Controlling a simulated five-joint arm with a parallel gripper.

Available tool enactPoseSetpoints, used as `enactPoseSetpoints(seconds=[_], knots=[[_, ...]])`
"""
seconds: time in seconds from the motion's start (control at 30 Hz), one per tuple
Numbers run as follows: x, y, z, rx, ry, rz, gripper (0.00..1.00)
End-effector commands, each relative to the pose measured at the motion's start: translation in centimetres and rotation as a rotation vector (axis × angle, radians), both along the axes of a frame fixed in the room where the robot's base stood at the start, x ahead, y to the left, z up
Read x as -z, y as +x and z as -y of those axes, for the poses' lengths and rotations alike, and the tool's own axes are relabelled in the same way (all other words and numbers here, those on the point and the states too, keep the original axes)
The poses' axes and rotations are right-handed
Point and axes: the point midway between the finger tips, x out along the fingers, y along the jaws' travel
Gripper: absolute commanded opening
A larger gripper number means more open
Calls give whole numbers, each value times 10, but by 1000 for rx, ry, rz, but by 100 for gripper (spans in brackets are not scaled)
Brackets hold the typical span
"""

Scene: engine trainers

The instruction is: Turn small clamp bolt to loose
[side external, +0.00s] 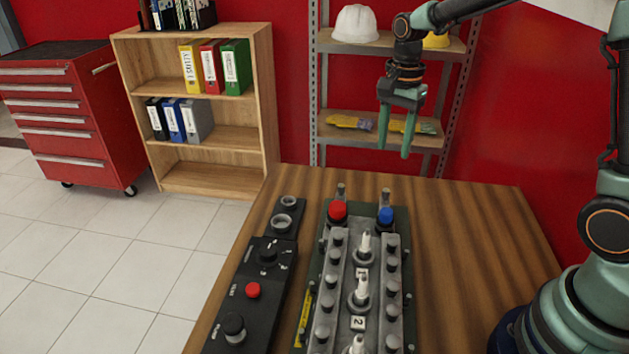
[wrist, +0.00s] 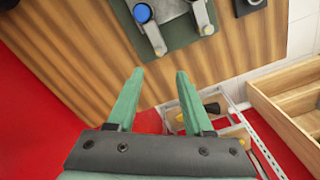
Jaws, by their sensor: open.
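The engine trainer (side external: 378,285) lies on the wooden table, with a red cap (side external: 337,210) and a blue cap (side external: 386,216) at its far end. Beyond each cap is a small grey post, one behind the red cap (side external: 340,191) and one behind the blue cap (side external: 385,197). In the wrist view, two grey clamp arms with small bolt ends show at the trainer's edge, one (wrist: 155,38) by the blue cap and one (wrist: 203,16) to its right. I cannot tell which is the small clamp bolt. My gripper (side external: 395,148) is open and empty, above and beyond the trainer's far end.
A black control panel (side external: 262,265) with a red button lies left of the trainer. The table (side external: 470,230) is bare to the right. Behind stand a metal rack (side external: 345,115), a wooden bookshelf (side external: 215,135) and a red tool cabinet (side external: 65,110).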

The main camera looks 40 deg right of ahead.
Motion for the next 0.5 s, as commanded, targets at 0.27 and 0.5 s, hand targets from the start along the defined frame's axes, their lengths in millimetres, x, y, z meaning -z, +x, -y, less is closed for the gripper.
enactPoseSetpoints(seconds=[0.27, 0.5], knots=[[51, -2, 0, -3, 1, -4, 51], [91, -1, 0, -4, 0, -2, 51]])
